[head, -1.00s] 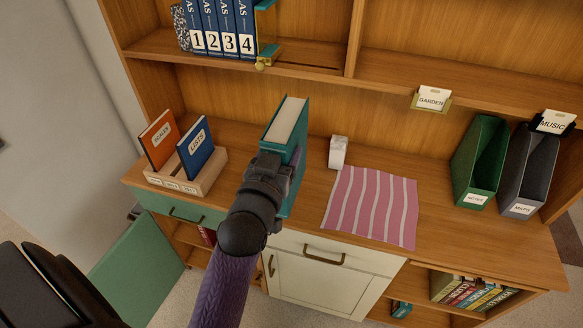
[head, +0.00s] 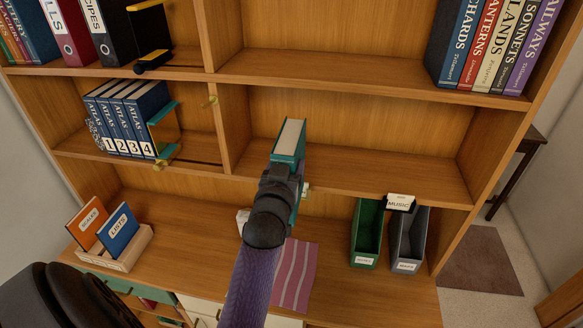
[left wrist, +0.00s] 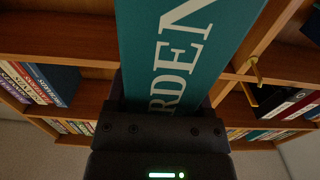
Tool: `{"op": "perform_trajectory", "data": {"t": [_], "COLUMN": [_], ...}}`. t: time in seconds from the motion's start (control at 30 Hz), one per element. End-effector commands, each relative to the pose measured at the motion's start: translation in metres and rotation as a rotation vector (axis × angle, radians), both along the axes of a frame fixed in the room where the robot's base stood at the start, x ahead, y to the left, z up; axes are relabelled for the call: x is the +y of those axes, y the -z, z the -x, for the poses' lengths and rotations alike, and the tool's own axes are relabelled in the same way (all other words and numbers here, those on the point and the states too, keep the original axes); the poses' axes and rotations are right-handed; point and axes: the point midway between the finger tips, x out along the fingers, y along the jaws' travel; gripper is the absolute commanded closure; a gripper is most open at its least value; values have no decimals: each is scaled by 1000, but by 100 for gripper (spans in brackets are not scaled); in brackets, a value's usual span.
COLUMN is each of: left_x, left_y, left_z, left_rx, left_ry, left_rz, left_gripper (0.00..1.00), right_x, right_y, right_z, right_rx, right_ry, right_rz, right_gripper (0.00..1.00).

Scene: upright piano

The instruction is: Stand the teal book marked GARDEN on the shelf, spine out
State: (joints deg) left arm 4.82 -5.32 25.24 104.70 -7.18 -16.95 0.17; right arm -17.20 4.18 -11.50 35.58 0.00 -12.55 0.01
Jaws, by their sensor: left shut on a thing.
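The teal book (head: 290,143) is upright in front of the middle shelf section, its pale page block on top. In the left wrist view, the book's cover (left wrist: 180,50) shows white lettering reading part of GARDEN. My left gripper (head: 277,178) is shut on the book's lower part; it also shows in the left wrist view (left wrist: 163,105). The shelf (head: 400,172) behind the book is bare in its right section. A shelf-edge label is mostly hidden behind the book. My right gripper is not in view.
Atlas volumes (head: 127,120) and a teal-gold bookend (head: 163,130) stand left of the divider (head: 234,125). A MUSIC label (head: 400,202) is on the shelf edge. Green (head: 367,232) and grey (head: 409,238) file boxes, a pink striped cloth (head: 293,275) and a book holder (head: 118,250) sit below.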

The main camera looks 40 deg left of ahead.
Motion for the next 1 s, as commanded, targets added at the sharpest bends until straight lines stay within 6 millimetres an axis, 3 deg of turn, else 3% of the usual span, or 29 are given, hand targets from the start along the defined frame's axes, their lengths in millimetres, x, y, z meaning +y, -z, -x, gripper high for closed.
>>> {"op": "perform_trajectory", "data": {"t": [0.27,0.67,1.0], "left_x": [0,27,51], "left_y": [-3,2,4], "left_z": [-1,-54,-102], "left_rx": [-4,-7,-8], "left_ry": [0,0,0], "left_rz": [-1,-2,-3], "left_gripper": [100,100,100], "right_x": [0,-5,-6], "right_y": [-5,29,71], "right_z": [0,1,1], "right_rx": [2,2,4], "right_ry": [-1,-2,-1], "right_rz": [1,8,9], "right_gripper": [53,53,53]}}
